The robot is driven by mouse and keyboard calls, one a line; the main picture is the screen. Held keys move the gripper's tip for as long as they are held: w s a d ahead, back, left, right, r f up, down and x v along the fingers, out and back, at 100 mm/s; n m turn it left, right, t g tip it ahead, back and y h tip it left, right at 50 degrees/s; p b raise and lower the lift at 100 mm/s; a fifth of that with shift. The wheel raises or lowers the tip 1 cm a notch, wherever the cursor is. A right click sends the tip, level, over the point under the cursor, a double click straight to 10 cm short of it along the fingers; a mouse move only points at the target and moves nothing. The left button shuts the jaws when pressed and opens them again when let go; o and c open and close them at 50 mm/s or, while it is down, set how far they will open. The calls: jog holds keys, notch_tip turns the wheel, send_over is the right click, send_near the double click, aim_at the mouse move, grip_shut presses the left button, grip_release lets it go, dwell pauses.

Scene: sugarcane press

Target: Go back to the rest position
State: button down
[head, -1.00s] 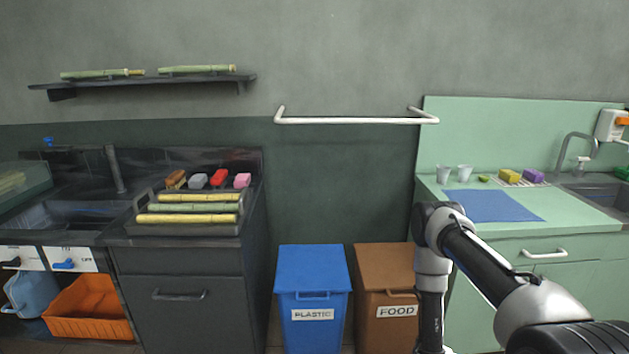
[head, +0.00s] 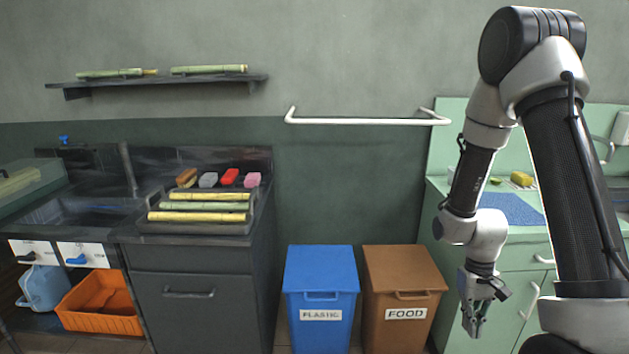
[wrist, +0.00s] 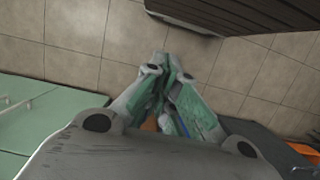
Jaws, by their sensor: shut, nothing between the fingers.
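My gripper (head: 474,324) hangs at the lower right of the head view, pointing down in front of the green cabinet (head: 500,290). It is shut and empty. In the wrist view my gripper (wrist: 170,62) shows its fingers meeting, with the tiled floor (wrist: 75,45) beyond them. My arm is folded, with its elbow high at the upper right of the head view. It hides part of the green counter.
A blue PLASTIC bin (head: 320,275) and a brown FOOD bin (head: 405,270) stand left of my gripper. A dark counter (head: 200,258) carries a tray of cane at left. A white rail (head: 370,121) is on the wall above the bins.

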jog(key=s+r+t, duration=0.2)
jog(key=s+r, duration=0.2)
jog(key=r, duration=0.7)
jog(key=s+r+t, duration=0.2)
jog(key=s+r, duration=0.2)
jog(key=r, duration=0.7)
jog(key=s+a+r+t, duration=0.1)
jog(key=s+r+t, duration=0.2)
jog(key=r, duration=0.8)
jog(key=shift+s+r, duration=0.3)
jog(key=shift+s, duration=0.25)
